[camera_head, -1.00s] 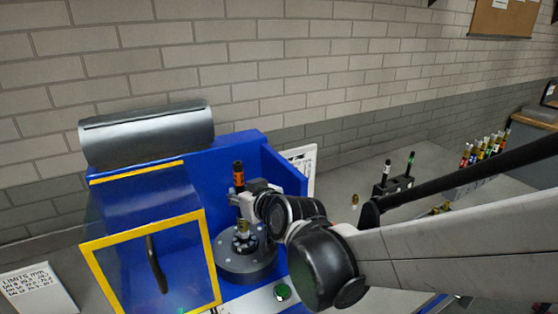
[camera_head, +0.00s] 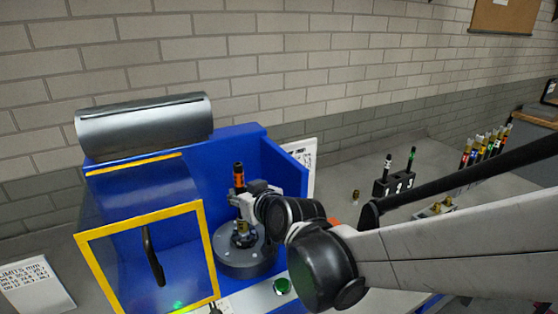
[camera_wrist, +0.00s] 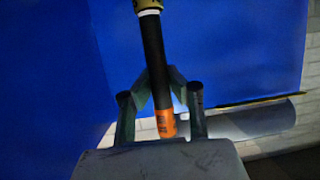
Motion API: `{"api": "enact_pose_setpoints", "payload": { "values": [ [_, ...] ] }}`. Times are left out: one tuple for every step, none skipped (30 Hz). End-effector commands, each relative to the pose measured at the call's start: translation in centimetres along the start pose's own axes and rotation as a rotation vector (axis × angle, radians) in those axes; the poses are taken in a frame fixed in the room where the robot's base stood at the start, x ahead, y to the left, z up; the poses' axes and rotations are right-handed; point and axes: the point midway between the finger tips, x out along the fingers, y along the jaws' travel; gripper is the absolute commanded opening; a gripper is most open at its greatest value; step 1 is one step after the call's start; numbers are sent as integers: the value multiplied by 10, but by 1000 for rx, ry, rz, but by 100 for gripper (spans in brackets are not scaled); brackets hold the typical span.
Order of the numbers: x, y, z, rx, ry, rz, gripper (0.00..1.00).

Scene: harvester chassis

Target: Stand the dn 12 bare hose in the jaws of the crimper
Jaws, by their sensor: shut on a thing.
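The hose (camera_head: 239,180) is a black tube with an orange band near its top and a brass-coloured lower end. My gripper (camera_head: 246,204) is shut on it and holds it upright. The wrist view shows the hose (camera_wrist: 154,60) between the fingers of my gripper (camera_wrist: 160,110), its orange band near them. The band's print is unreadable. The blue crimper (camera_head: 231,158) has a round grey head (camera_head: 240,262) with dark jaws (camera_head: 245,239) in its middle. The brass end is over or in the jaws; I cannot tell whether it touches them.
A clear guard with a yellow frame (camera_head: 206,250) stands left of the head. A green button (camera_head: 282,286) is in front. On the bench at right are a numbered black rack (camera_head: 396,188) with hoses, a small brass piece (camera_head: 356,195) and more coloured hoses (camera_head: 482,150).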

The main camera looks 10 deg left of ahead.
Motion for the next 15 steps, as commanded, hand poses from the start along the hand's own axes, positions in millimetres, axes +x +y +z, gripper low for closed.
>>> {"api": "enact_pose_setpoints", "payload": {
  "values": [
    [1,0,2,0,0,0,0],
    [1,0,3,0,0,0,0],
    [2,0,4,0,0,0,0],
    [2,0,5,0,0,0,0],
    [2,0,6,0,0,0,0],
    [3,0,7,0,0,0,0],
    [3,0,8,0,0,0,0],
    [3,0,9,0,0,0,0],
    [4,0,10,0,0,0,0],
    [4,0,11,0,0,0,0],
    [4,0,12,0,0,0,0],
    [5,0,13,0,0,0,0],
    [5,0,14,0,0,0,0],
    [6,0,14,0,0,0,0],
    [6,0,16,0,0,0,0]
  ]
}}
